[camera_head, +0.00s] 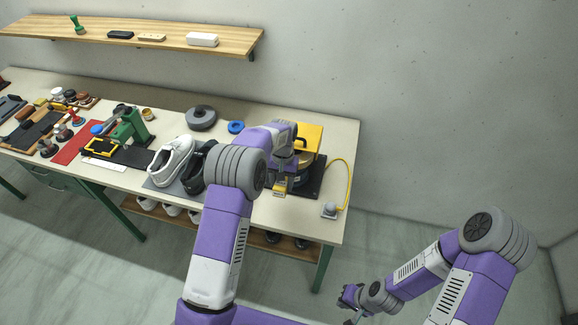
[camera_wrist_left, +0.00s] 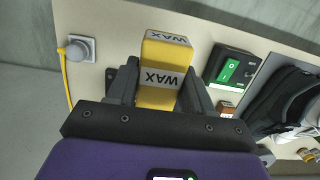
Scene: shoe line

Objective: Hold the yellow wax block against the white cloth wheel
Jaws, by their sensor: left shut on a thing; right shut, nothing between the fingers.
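The yellow wax block (camera_wrist_left: 160,75), with a grey band marked WAX, stands between the fingers of my left gripper (camera_wrist_left: 158,85) in the left wrist view. The gripper is shut on it. In the head view my left gripper (camera_head: 282,178) is in front of the machine with the yellow housing (camera_head: 309,135), and the block (camera_head: 280,190) shows below the fingers. The white cloth wheel cannot be made out clearly; my left arm covers much of the machine's front. My right gripper (camera_head: 349,297) is shut and empty, low and off the table.
A switch box with a green panel (camera_wrist_left: 229,70) is right of the block in the wrist view. A yellow cord runs to a grey socket (camera_head: 329,210) at the table's right end. White (camera_head: 171,158) and black shoes lie left of my left arm. A shelf (camera_head: 150,35) hangs behind.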

